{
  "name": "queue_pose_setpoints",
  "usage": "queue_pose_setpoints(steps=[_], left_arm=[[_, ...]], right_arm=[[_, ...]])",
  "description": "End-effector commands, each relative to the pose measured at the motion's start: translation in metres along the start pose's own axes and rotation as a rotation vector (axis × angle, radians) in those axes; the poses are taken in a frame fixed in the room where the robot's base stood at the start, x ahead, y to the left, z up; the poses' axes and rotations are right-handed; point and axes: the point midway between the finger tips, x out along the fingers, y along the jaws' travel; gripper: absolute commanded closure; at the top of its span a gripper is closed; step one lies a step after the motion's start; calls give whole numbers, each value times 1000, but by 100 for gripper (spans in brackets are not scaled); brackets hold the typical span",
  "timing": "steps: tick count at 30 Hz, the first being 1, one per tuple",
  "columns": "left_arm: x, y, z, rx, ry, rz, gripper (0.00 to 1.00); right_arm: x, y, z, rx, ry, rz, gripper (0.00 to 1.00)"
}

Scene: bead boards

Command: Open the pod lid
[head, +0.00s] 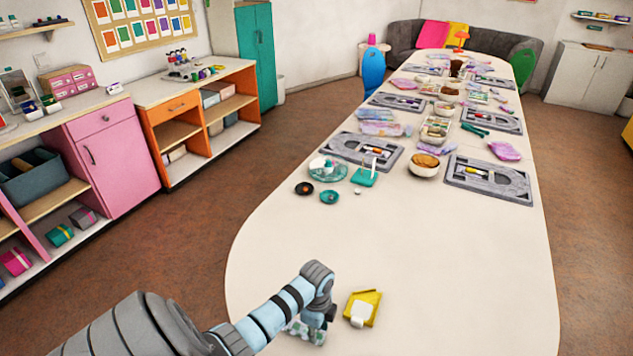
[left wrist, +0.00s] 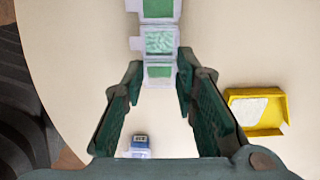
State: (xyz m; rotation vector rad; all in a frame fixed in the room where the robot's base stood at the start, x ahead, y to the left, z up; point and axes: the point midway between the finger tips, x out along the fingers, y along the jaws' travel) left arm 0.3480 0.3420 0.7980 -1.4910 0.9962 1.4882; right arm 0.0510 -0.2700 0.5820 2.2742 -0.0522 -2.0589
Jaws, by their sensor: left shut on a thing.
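A row of white pods (left wrist: 159,42) with green contents lies on the table in the left wrist view. Small white tabs stick out on its left side. In the head view the pod row (head: 305,334) is partly hidden under my left gripper (head: 317,320). I cannot make out the lid's edge or whether any lid is raised. My right gripper is not in view.
A yellow tray (head: 373,300) with a white piece lies right of the gripper. A small blue-and-white item (left wrist: 140,147) shows between the fingers. Grey bead boards (head: 489,182), a bowl (head: 424,170) and a teal stand (head: 363,177) are farther up the table. The table between is clear.

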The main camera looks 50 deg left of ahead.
Motion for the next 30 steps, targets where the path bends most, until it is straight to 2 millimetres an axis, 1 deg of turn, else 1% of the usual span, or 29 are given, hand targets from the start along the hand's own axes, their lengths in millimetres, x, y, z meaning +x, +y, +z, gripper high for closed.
queue_pose_setpoints(steps=[9,10,18,19,27,30], left_arm=[[1,1,0,-1,-1,3,100],[1,1,0,-1,-1,3,99],[1,2,0,-1,-1,4,56],[1,2,0,-1,-1,4,52],[1,1,1,-1,-1,4,52],[-6,1,0,-1,-1,4,52]], right_arm=[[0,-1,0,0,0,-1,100],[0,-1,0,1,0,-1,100],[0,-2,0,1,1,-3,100],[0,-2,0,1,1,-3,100],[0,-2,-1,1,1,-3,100],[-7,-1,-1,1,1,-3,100]])
